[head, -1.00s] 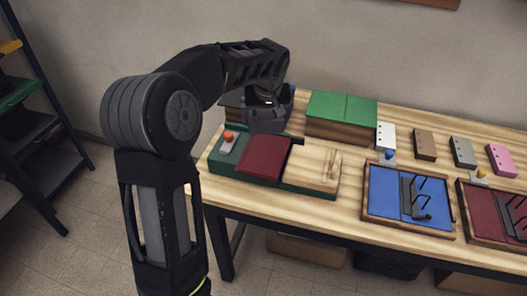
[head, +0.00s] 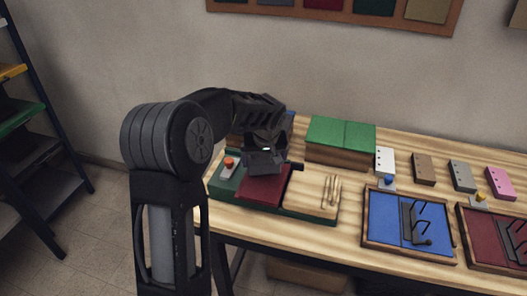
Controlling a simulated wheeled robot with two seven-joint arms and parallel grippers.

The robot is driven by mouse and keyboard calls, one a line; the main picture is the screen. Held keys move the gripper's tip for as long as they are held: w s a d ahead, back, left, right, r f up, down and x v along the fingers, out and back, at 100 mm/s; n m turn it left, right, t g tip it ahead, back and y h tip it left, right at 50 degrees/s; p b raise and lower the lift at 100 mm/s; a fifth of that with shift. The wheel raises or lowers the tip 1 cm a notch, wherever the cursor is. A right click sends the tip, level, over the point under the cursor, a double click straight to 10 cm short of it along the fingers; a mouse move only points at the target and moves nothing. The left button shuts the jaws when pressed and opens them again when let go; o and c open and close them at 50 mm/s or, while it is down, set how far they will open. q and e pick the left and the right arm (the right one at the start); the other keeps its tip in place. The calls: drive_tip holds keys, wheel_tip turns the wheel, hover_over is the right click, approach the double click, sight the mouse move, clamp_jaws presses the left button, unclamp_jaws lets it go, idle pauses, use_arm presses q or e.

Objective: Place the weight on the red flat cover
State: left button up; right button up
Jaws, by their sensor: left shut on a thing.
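A dark red flat cover (head: 262,190) lies in the dark green tray at the left end of the table. My left gripper (head: 264,150) is over the rear part of this cover, pointing down. It is shut on a dark grey block (head: 265,162), which looks like the weight. The block hides the cover's back edge. I cannot tell whether the block touches the cover or hangs just above it. My right gripper is not in view.
The green tray (head: 228,188) also holds an orange-knobbed piece (head: 228,164) and a wooden panel (head: 311,196). A green-topped box (head: 340,136) stands behind. A blue panel tray (head: 384,212) and a dark red one (head: 482,229) with black hooks lie to the right.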

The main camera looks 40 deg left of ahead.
sight(264, 169)
use_arm(q)
drive_tip(key=shift+w, duration=0.1)
wheel_tip(264, 169, down, 3)
drive_tip(key=shift+f+p, duration=0.1)
drive_tip(key=shift+p, duration=0.25)
drive_tip(key=shift+f, duration=0.15)
drive_tip(key=shift+f, duration=0.15)
drive_tip(key=o, duration=1.8)
drive_tip(key=shift+f, duration=0.1)
